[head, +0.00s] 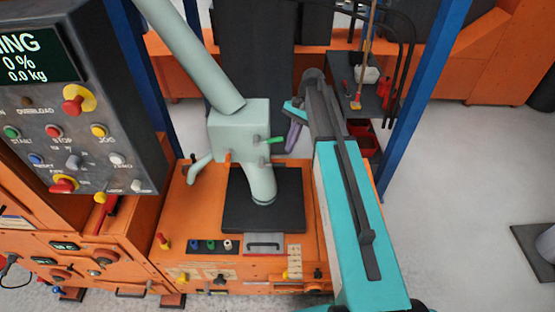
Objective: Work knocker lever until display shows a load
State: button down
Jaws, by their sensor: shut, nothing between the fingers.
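The display (35,55) on the dark control panel at the upper left shows text ending in "NING", with 0 % and 0.0 kg. A pale green-grey chute box (240,135) stands above a black square plate. A short green-tipped lever (272,140) sticks out of its right side, with a smaller grey stub below it. I cannot tell for sure which one is the knocker lever. My gripper (292,140) is at the end of my teal arm, just right of the green-tipped lever. It looks shut and empty, and apart from the lever. Its fingertips are small and partly unclear.
The control panel carries several buttons, including a red mushroom button (78,98). The orange machine base (190,225) holds knobs and a grey-handled drawer. Blue posts (425,90) stand either side. A dark shelf (372,95) holds tools behind. Grey floor at right is mostly clear.

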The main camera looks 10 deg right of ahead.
jog(key=shift+w+a+r, duration=0.2)
jog(key=shift+a+r, duration=0.05)
jog(key=shift+r, duration=0.25)
jog(key=shift+w+a+r, duration=0.15)
jog(key=shift+a+r, duration=0.1)
jog(key=shift+r, duration=0.2)
jog(key=shift+f, duration=0.2)
jog(key=b+x, duration=0.4)
jog(key=x, duration=0.2)
jog(key=shift+s+a+f, duration=0.2)
jog(key=shift+f, duration=0.1)
